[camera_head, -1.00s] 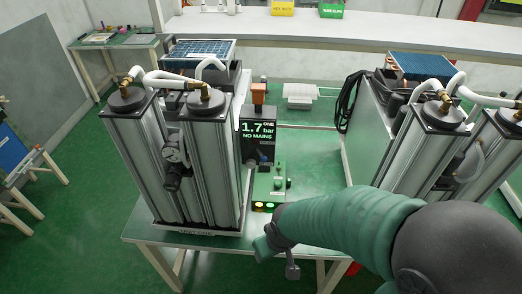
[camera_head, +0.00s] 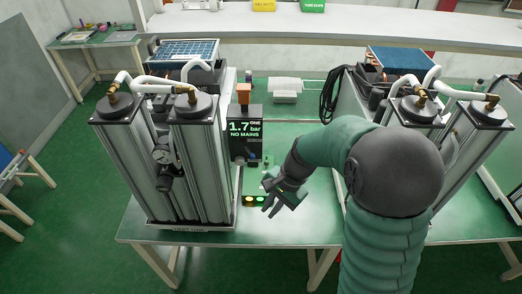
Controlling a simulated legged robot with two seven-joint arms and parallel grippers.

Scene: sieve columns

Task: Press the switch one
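The display of unit one (camera_head: 244,134) is a dark panel reading "ONE", "1.7 bar" and "NO MAINS". Below it on the bench is a green control box (camera_head: 252,182) with small knobs and yellow and green lights (camera_head: 254,199) at its front. My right gripper (camera_head: 276,208) is over the front right part of this box, pointing down and left, and hides some of it. Its fingers look apart with nothing between them. I cannot tell whether it touches the box. Which part is the switch is too small to tell. My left gripper is not in view.
Tall silver columns (camera_head: 204,170) with a gauge (camera_head: 162,154) stand left of the box. A second column set (camera_head: 467,150) stands at the right behind my arm. The green bench (camera_head: 300,228) is clear in front.

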